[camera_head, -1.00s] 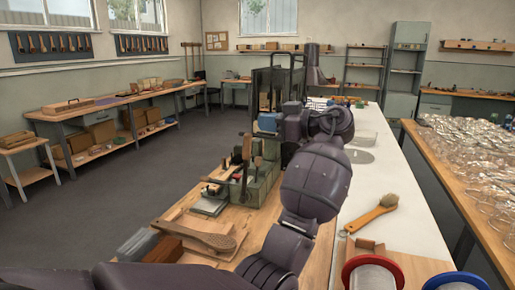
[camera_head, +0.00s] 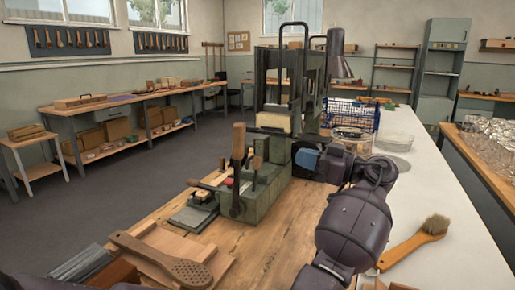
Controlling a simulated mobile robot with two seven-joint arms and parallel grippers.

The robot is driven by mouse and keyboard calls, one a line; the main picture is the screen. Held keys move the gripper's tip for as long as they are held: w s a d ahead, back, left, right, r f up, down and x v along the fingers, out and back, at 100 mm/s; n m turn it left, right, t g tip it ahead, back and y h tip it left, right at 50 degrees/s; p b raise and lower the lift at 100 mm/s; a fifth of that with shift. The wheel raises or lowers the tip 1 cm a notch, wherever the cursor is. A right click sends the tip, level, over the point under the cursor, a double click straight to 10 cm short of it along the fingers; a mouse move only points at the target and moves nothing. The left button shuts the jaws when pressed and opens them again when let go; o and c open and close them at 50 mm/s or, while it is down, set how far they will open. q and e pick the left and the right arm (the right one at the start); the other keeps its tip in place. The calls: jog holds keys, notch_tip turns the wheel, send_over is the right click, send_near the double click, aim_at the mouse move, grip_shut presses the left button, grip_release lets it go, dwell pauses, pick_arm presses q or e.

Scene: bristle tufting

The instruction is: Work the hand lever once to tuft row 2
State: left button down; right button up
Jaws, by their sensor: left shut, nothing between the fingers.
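The green tufting machine (camera_head: 262,195) stands on the wooden bench. Its hand lever, with a wooden handle (camera_head: 238,144), stands about upright at the near left side of the machine, on a dark pivot low on the block.
A tall dark press frame (camera_head: 279,80) and a lamp (camera_head: 338,60) stand behind the machine. A blue wire basket (camera_head: 352,115) and a round clear dish (camera_head: 394,141) are at the right. A brush (camera_head: 420,240) lies on the white top. Bare bench lies in front of the machine.

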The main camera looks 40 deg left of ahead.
pick_arm(q)
jog(key=p, duration=0.1)
send_near(243, 140)
jog(key=x, duration=0.5)
jog(key=shift+s+a, duration=0.15)
jog(key=shift+a, duration=0.15)
jog(key=shift+x, duration=0.95)
pick_arm(e)
jog(key=shift+s+a+r, duration=0.1)
jog(key=shift+r, duration=0.2)
pick_arm(q)
jog(key=shift+f, duration=0.1)
jog(key=shift+a, duration=0.1)
pick_arm(e)
jog(key=shift+r, duration=0.1)
